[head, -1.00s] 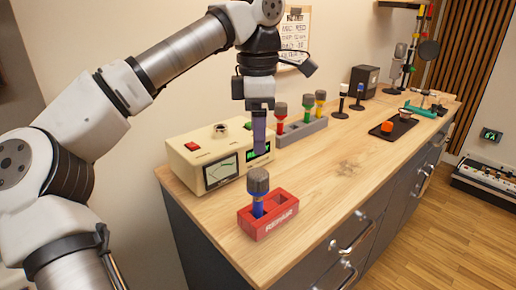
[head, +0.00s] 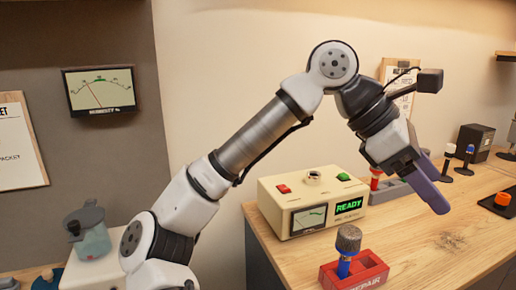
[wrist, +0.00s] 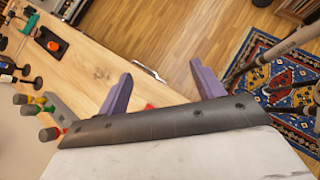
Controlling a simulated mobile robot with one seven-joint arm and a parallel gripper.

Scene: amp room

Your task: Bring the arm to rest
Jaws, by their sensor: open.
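My gripper (head: 432,184) is raised above the wooden bench at the right of the head view, tilted down to the right, with purple fingers. In the wrist view the two fingers of my gripper (wrist: 160,84) stand wide apart with nothing between them. My arm bends up from the lower middle and over to the right. A microphone with a grey head and blue body (head: 347,246) stands in the red repair box (head: 368,272), below and left of the gripper and apart from it.
A cream tester (head: 285,213) with a lit READY display sits behind the red box. A grey rack (wrist: 62,108) with several microphones is partly behind my gripper. A dark tray with an orange block (head: 502,199) lies at right. A patterned rug (wrist: 285,75) covers floor beyond the bench.

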